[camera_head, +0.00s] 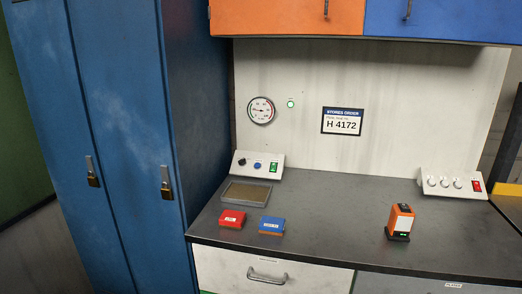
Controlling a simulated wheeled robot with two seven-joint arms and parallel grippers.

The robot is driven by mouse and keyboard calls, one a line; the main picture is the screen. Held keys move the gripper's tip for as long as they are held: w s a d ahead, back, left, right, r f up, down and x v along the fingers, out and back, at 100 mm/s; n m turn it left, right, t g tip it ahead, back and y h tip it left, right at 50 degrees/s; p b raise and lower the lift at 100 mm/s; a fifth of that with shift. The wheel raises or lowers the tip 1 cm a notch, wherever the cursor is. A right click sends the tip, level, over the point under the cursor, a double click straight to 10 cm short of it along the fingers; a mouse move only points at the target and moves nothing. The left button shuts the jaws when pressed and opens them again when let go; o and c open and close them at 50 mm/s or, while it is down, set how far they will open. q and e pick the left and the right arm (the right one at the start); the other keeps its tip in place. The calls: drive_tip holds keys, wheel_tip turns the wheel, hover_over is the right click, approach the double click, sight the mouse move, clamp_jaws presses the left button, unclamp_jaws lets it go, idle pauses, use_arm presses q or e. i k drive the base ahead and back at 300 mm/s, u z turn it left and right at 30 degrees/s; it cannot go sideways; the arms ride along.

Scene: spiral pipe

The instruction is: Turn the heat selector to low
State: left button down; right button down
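No part labelled as the heat selector can be read. A sloped white control box (258,165) stands at the back left of the counter. It has a black knob (242,161), a blue knob or button (257,165) and a green switch (273,167). A second sloped white box (451,184) stands at the back right. It has several pale knobs (445,182), a green part (457,183) and a red switch (477,186). The markings and knob settings are too small to read. Neither of my grippers is in view.
On the grey counter (330,215) are a grey-rimmed tray (224,195), a red box (232,219), a blue box (272,225) and an orange-black device (399,221). A gauge (262,110) and green light (291,104) are on the wall. Blue lockers (120,130) stand left. The counter's middle is clear.

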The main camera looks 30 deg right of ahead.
sight(243, 161)
drive_tip(key=k, duration=0.4)
drive_tip(key=u, duration=0.55)
drive_tip(key=i, duration=1.1)
drive_tip(key=z, duration=0.85)
